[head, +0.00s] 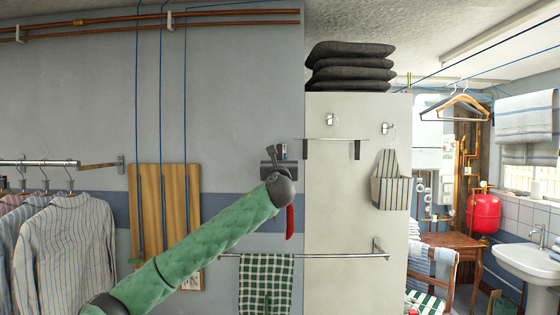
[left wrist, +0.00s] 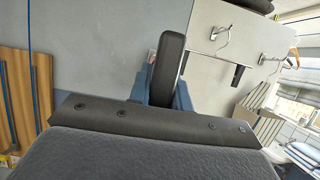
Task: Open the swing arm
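My left gripper (head: 276,149) is at the end of my green arm, in front of the grey wall beside the white cabinet. Its dark fingers also show in the left wrist view (left wrist: 167,70). They stand together at the middle of the gripper body, and nothing shows between them. I cannot tell for certain which part is the swing arm. A chrome rail (head: 335,256) on a bracket at the cabinet front runs left, below and apart from my gripper. A green checked towel (head: 266,285) hangs on it. My right gripper is not in view.
Striped shirts (head: 65,240) hang at the left near a wooden board (head: 150,200). A sink (head: 530,262) stands far right.

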